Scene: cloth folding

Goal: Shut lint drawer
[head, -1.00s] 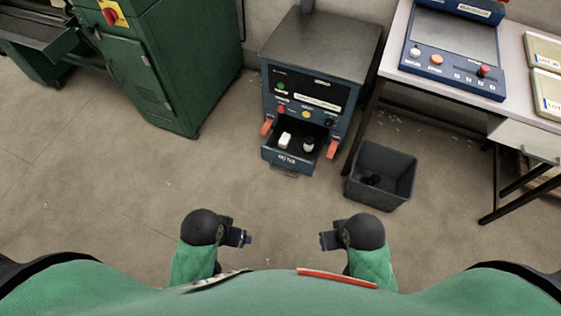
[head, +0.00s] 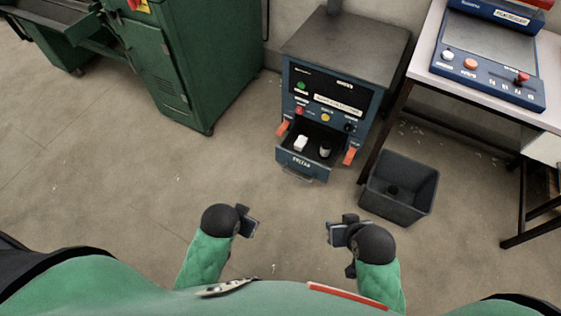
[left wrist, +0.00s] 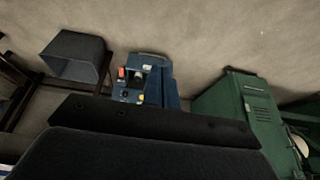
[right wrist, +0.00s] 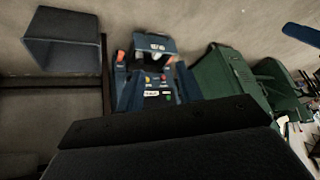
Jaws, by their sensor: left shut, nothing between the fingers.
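The lint drawer (head: 301,167) is pulled out at the bottom front of a dark blue cabinet (head: 330,88). A white block (head: 301,144) and a small grey, round object (head: 325,151) lie in it. The drawer also shows in the left wrist view (left wrist: 149,58) and the right wrist view (right wrist: 155,44). My left gripper (head: 250,228) is shut and empty, in front of the drawer and to its left. My right gripper (head: 333,233) is in front of it and slightly right; its finger gap is not clear. Both are apart from the drawer.
Orange handles (head: 350,155) flank the drawer. A dark open bin (head: 400,190) stands on the floor to the right, near a table (head: 425,80) with a blue control panel. A green machine (head: 180,70) stands at the left. The floor (head: 130,190) before the cabinet is clear.

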